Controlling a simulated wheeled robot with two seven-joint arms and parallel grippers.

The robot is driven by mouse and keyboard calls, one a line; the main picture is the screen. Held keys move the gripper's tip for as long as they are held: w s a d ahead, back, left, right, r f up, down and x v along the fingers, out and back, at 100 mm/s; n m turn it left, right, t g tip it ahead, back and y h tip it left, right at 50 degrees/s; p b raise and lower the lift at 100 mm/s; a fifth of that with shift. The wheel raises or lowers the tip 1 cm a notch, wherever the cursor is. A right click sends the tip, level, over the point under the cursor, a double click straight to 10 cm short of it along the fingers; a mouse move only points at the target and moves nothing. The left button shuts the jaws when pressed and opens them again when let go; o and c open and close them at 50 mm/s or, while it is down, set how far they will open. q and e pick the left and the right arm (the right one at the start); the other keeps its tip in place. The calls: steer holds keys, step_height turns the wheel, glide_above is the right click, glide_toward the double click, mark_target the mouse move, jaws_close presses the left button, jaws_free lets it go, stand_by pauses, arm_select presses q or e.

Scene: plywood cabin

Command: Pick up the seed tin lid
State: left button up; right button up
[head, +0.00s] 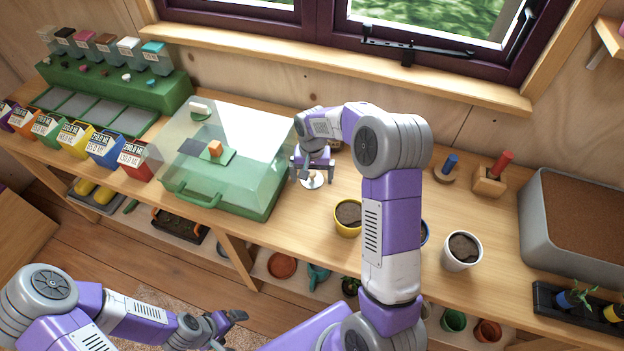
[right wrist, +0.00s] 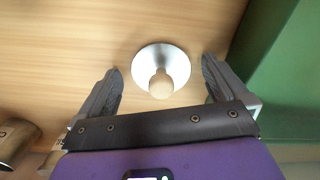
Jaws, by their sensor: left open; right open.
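The seed tin lid (head: 313,181) is a small round silvery disc with a pale wooden knob. It lies on the bench just right of the green box. In the right wrist view the lid (right wrist: 176,62) lies between my right gripper's two open fingers, with its knob toward the palm. My right gripper (head: 312,172) is open around the lid, with a gap on each side; I cannot tell the exact height of the fingertips. My left gripper (head: 236,325) is open and empty, low over the floor in front of the bench.
The green box with a clear cover (head: 270,190) stands close left of my right gripper. A yellow pot (head: 345,229) and a white pot (head: 461,252) stand to the right. A grey soil bin (head: 545,240) is farther right.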

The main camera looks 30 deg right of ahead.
steer(key=c, duration=1.2)
